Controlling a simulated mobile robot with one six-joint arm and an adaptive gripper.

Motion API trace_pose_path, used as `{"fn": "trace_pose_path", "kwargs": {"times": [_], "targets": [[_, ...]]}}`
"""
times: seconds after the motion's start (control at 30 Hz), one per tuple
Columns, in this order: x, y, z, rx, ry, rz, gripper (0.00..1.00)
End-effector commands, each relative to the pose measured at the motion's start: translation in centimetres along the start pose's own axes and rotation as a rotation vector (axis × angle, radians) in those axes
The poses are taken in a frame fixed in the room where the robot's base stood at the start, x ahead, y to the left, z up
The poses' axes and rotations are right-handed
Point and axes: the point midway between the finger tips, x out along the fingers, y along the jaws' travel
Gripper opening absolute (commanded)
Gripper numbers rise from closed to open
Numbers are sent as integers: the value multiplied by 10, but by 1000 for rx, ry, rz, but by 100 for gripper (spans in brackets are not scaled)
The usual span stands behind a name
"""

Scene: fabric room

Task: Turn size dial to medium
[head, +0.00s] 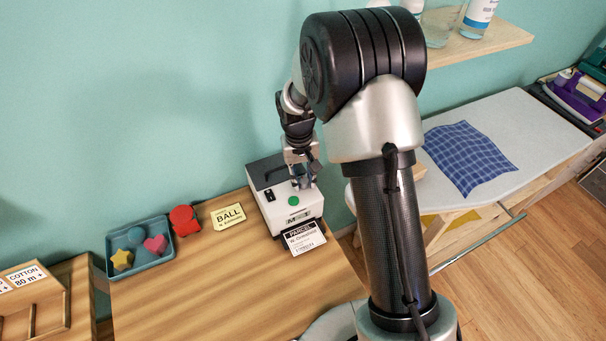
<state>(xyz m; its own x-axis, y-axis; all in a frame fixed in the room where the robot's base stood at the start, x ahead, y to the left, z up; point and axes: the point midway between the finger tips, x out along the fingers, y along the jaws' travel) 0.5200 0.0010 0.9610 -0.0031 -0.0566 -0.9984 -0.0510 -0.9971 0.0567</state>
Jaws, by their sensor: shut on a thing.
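A small white machine with a dark grey top (285,214) stands at the back right of the wooden table. Its front face carries a green round button (294,201) and a black switch (270,195). My gripper (305,184) points down at the right part of the machine, by its upper face. It is shut on what appears to be the size dial there. The fingers hide the dial, so its setting cannot be read. A printed parcel label (303,237) sticks out at the machine's front.
A yellow card marked BALL (228,216), a red object (185,220) and a blue tray (169,259) with several shapes lie to the left. An ironing board (540,140) with blue checked cloth (466,157) stands right. The table's front middle is clear.

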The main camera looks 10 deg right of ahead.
Motion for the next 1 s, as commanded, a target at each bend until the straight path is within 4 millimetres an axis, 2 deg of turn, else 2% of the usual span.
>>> {"fn": "trace_pose_path", "kwargs": {"times": [0.6,0.63,0.93,1.0], "targets": [[0,0,0,-50,3,0,1],[0,0,0,-50,3,0,25],[0,0,0,-49,3,0,45],[0,0,0,-49,3,0,46]]}}
